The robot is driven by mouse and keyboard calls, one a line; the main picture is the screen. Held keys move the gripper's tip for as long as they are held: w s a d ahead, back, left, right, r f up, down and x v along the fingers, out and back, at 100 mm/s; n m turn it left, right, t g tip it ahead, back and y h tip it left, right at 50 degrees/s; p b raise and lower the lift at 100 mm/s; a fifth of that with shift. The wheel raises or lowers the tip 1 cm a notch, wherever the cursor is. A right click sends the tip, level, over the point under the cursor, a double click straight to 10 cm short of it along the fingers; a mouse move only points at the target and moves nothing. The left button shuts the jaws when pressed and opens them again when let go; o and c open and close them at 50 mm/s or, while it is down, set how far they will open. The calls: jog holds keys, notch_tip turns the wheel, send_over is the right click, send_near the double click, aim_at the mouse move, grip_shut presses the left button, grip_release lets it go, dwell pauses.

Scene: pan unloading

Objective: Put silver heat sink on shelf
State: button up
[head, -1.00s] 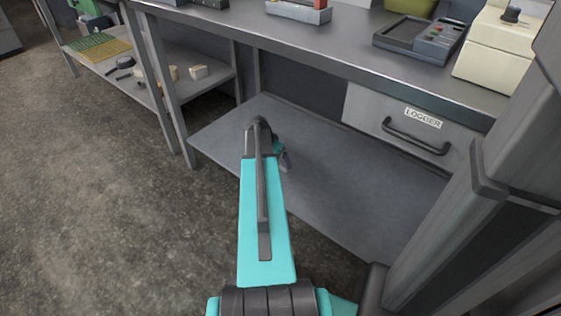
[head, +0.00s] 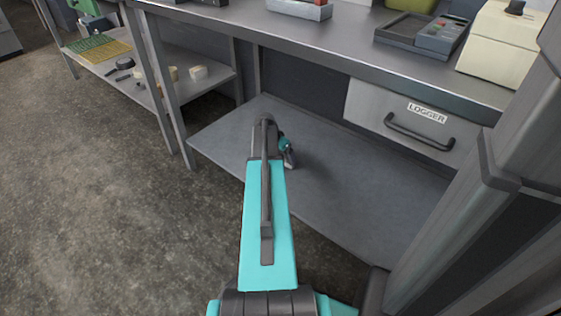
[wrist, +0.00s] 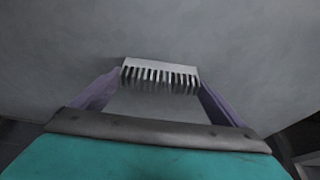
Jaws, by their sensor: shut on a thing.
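The silver heat sink (wrist: 160,74) is a pale, finned block between the two purple fingers of my gripper (wrist: 158,88) in the wrist view. My gripper is shut on it. Behind it in that view is a plain grey surface. In the head view my gripper (head: 289,160) is mostly hidden behind my own arm, over the lower shelf (head: 340,195) of the workbench. The heat sink cannot be made out in the head view. Whether it touches the shelf I cannot tell.
The lower shelf looks bare around my arm. A drawer labelled LOGGER (head: 400,120) hangs above its right part. The benchtop (head: 330,45) overhangs the shelf, with a grey device (head: 425,35) on it. Bench legs (head: 165,90) stand at left. Another shelf with small items lies further left.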

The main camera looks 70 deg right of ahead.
jog(key=shift+f+b, duration=0.4)
jog(key=shift+f, duration=0.7)
jog(key=shift+f, duration=0.1)
jog(key=o, duration=0.8)
jog(key=shift+c, duration=0.2)
jog(key=p+v, duration=0.4)
jog(key=v, duration=0.8)
jog(key=shift+a, duration=0.1)
